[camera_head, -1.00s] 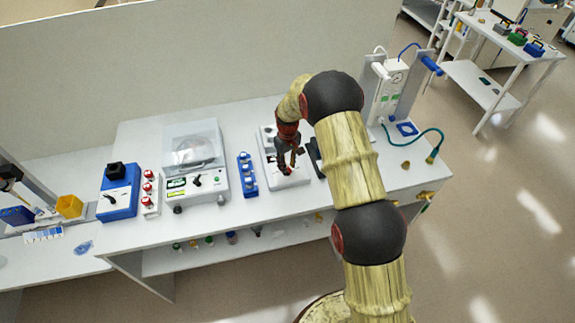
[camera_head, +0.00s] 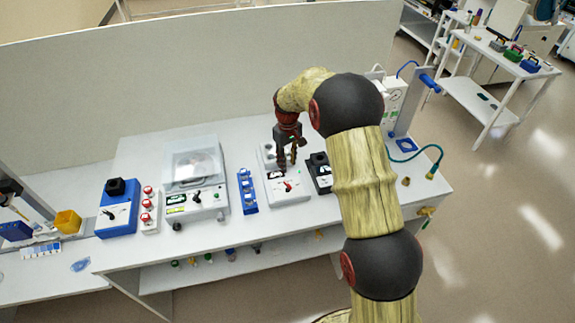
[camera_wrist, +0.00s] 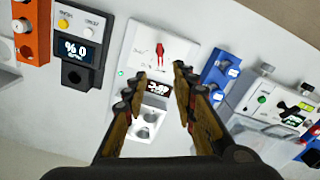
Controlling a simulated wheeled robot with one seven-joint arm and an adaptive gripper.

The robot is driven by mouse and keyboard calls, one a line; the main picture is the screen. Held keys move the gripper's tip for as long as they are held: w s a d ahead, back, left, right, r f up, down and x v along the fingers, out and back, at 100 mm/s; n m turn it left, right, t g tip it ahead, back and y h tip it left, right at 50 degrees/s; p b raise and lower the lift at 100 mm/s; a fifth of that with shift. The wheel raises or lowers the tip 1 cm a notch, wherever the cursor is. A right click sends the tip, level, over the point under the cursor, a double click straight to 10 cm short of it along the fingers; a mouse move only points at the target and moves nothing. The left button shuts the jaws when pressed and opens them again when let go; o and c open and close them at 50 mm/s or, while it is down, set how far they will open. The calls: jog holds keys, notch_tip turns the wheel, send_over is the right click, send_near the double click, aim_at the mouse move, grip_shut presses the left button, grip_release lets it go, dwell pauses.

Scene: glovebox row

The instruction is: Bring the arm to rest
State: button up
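My arm reaches up from the lower right of the head view and bends left over the white bench (camera_head: 220,228). My gripper (camera_head: 287,162) points down above a white instrument (camera_head: 289,193) with a dark display and a red lever. In the wrist view my gripper (camera_wrist: 160,75) has its two fingers spread apart with nothing between them. Behind the gap the white instrument (camera_wrist: 135,62) shows its red lever, its display and a block with several round wells. The fingers look clear of the instrument, though the exact height is hard to judge.
A dark device (camera_head: 319,172) stands right of the white instrument, and a blue strip (camera_head: 248,190) stands left. Further left are a clear-lidded machine (camera_head: 195,180) and a blue box (camera_head: 118,207). A grey panel (camera_head: 220,65) rises behind. A white cart (camera_head: 490,95) stands back right.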

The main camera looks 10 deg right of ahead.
dwell(0.5)
jog(key=s+r+m+t+b, duration=0.1)
jog(key=s+b, duration=0.4)
jog(key=s, duration=0.8)
jog(key=s+r+m+t+b, duration=0.2)
jog(key=s+r+b, duration=0.3)
jog(key=s, duration=0.9)
jog(key=s+r+m+t+b, duration=0.1)
jog(key=s+r+b, duration=0.4)
jog(key=s, duration=0.8)
jog(key=shift+s+d+r+m+t, duration=0.2)
jog(key=shift+s+m+t, duration=0.15)
jog(key=shift+t, duration=0.45)
